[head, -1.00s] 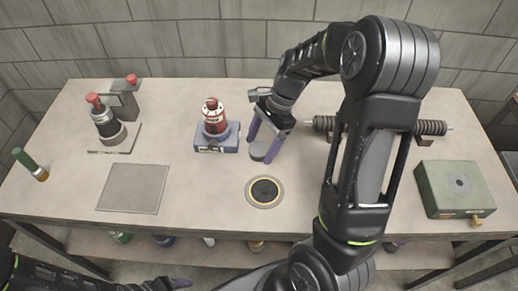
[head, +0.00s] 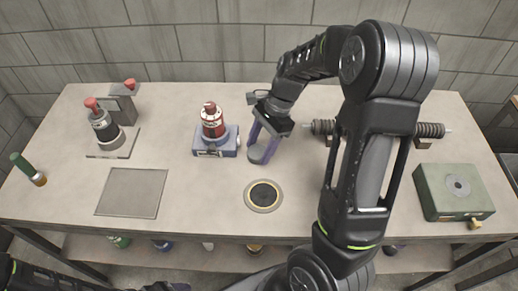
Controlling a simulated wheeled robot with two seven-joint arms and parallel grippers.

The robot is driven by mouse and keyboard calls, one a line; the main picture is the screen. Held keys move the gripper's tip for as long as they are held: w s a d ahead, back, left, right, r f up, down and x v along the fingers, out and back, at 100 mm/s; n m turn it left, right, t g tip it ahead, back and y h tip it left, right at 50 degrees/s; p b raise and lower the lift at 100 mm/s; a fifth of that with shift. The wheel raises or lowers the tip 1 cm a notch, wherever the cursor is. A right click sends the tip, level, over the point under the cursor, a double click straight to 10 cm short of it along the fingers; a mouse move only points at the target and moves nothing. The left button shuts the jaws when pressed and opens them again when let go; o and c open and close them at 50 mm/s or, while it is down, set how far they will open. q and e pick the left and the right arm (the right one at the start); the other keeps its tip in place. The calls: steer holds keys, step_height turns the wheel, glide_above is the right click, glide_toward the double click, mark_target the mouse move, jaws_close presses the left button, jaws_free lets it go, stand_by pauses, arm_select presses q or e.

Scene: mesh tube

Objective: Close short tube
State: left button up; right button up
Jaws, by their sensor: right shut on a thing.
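A red cylinder (head: 212,122) with white bands and a narrow top stands upright on a blue base (head: 213,150). A black and white cylinder (head: 105,130) with a red top stands in a grey stand (head: 131,108) at the left. A green tube (head: 24,165) with a pale lower end leans at the far left. Which one is the short tube, I cannot tell. My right gripper (head: 263,149) points down, right of the blue base, shut on a flat grey disc (head: 257,156) low over the table. My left gripper (head: 172,287) barely shows at the bottom edge.
A grey square plate (head: 132,192) and a round black pad (head: 263,195) with a pale rim lie at the table's front. A ribbed rod (head: 429,129) lies on supports behind my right arm. A green box (head: 453,190) stands at the right. The table between plate and pad is clear.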

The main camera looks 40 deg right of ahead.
mark_target(259, 151)
step_height(259, 151, up, 10)
steer(key=shift+f, duration=0.2)
steer(key=shift+a, duration=0.1)
stand_by(0.6)
